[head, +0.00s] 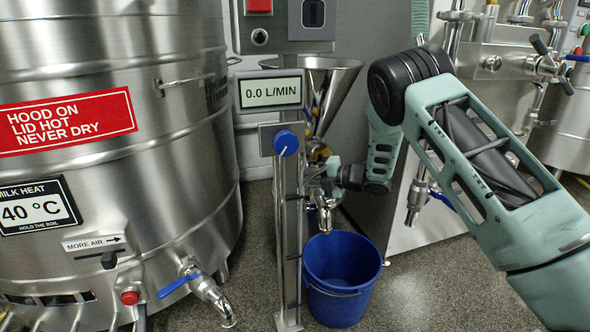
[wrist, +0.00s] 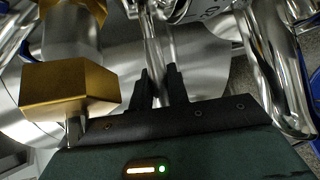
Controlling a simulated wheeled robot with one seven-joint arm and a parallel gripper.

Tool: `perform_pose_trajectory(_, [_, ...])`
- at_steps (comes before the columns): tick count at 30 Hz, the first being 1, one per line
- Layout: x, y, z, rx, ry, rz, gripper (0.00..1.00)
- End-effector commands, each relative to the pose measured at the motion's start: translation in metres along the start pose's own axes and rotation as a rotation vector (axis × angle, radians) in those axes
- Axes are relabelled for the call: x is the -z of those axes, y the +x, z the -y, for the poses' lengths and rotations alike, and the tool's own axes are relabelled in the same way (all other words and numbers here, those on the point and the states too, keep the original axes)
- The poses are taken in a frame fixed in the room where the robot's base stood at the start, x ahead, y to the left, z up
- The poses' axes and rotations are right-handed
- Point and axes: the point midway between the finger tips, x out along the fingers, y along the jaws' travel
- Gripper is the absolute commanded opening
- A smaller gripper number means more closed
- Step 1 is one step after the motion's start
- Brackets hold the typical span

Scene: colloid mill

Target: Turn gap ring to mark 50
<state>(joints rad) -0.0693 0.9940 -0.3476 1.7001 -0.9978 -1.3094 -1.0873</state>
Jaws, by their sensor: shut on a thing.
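In the wrist view, my gripper (wrist: 160,78) is shut on a thin steel rod (wrist: 152,45), the lever of the gap ring. The rod runs up between the two dark fingers to a shiny steel ring (wrist: 205,10) with dark marks at the top edge. The marks are cut off and too small to read, so I cannot tell the setting. In the head view, my gripper (head: 322,172) is at the mill below the steel hopper (head: 335,85), just right of the post. The ring is not clear there.
A brass block (wrist: 70,88) sits close left of my gripper. A curved steel pipe (wrist: 275,75) is at right. In the head view, a post with a blue knob (head: 286,143) stands left of my gripper. A blue bucket (head: 342,285) stands below the spout (head: 325,212).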

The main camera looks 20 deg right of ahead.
Motion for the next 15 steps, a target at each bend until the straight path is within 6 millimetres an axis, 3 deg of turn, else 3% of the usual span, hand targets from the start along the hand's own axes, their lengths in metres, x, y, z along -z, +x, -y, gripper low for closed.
perform_pose_trajectory(6, [-0.01,-0.019,0.005,-0.01,-0.03,-0.13,0.0])
perform_pose_trajectory(15, [-0.016,-0.03,0.009,-0.016,-0.051,-0.221,0.0])
